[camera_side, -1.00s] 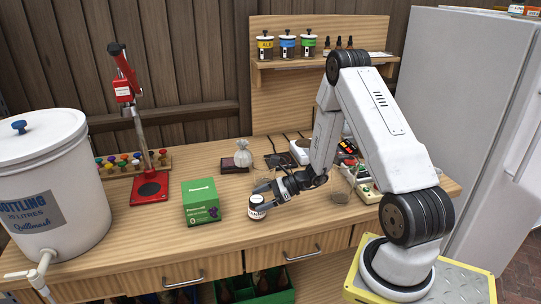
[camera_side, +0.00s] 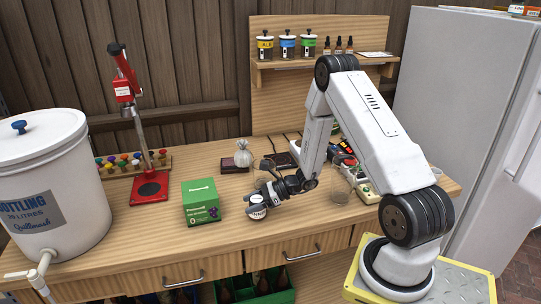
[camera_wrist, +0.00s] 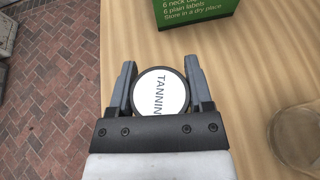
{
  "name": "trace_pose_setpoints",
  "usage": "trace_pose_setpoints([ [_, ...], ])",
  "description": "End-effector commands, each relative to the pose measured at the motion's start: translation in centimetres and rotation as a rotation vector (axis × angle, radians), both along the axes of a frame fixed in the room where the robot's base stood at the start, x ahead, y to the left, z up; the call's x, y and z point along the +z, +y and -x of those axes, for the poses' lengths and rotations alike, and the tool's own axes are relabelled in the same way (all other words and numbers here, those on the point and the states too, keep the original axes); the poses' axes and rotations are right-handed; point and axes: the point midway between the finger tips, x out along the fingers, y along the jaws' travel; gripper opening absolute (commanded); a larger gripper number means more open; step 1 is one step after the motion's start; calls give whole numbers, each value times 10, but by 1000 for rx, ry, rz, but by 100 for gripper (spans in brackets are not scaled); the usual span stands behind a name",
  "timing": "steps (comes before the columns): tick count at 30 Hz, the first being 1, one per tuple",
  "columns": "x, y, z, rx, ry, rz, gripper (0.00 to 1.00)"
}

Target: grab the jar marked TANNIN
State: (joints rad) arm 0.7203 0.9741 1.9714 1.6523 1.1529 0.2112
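My gripper (camera_wrist: 160,75) has one finger on each side of the jar. The fingers look open, with only narrow gaps to the lid. In the side view my gripper (camera_side: 262,196) reaches low over the jar and hides part of it.
A green box (camera_side: 201,203) stands close to the left of the jar. A clear glass (camera_side: 341,188) stands to the right. A red capping tool (camera_side: 149,187) and a white bottling bucket (camera_side: 45,190) are further left. The bench front edge is close by.

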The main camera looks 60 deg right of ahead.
Motion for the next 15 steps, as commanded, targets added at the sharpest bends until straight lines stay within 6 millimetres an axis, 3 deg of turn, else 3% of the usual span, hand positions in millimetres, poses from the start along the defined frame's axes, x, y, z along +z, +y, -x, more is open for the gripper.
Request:
trace_pose_setpoints([
  [1,0,0,0,0,0,0,40],
  [5,0,0,0,0,0,0,0],
  [15,2,0,0,0,-1,0,0],
])
